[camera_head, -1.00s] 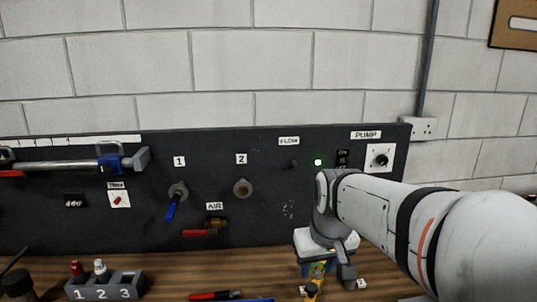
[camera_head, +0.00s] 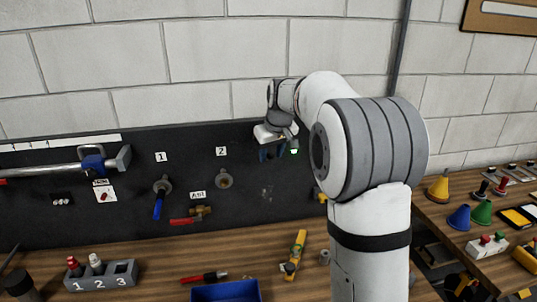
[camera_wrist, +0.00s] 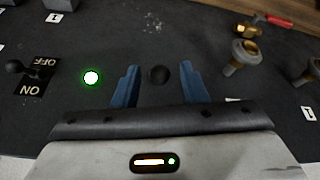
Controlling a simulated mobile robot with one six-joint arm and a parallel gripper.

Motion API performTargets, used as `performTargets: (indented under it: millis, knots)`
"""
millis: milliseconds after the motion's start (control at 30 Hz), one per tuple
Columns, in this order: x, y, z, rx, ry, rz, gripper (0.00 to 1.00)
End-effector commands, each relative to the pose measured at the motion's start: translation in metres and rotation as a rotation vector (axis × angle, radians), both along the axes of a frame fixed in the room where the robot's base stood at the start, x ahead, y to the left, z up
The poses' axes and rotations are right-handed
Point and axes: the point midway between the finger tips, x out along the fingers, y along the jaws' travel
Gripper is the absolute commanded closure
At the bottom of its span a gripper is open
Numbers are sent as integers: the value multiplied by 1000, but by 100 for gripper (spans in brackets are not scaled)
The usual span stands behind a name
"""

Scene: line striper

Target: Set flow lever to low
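The flow lever's dark round knob (camera_wrist: 159,75) shows in the wrist view, projecting from the black panel. My gripper (camera_wrist: 160,69) is open, with one blue finger on each side of the knob in the picture. Gaps show between knob and fingers, and I cannot tell whether the tips reach past it. In the head view my gripper (camera_head: 271,153) is up at the panel, left of the lit green lamp (camera_head: 294,151). There the lever and its FLOW label are hidden behind my gripper and arm.
The green lamp (camera_wrist: 91,77) and an ON/OFF switch (camera_wrist: 36,72) lie left of the fingers in the wrist view. A pipe fitting (camera_wrist: 244,55) is to the right. A yellow tool (camera_head: 297,253) and blue tray (camera_head: 226,291) are on the bench below.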

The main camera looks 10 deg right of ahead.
Motion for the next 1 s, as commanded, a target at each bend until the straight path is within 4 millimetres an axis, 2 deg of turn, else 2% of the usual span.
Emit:
performTargets:
  millis: [200, 467, 933, 1000]
  knots:
    - [7, 1, -18, 0, 0, -1, 61]
    - [8, 1, -20, 1, -2, -1, 61]
    - [8, 0, -19, 0, -2, -2, 98]
    - [8, 0, -19, 0, -2, -2, 100]
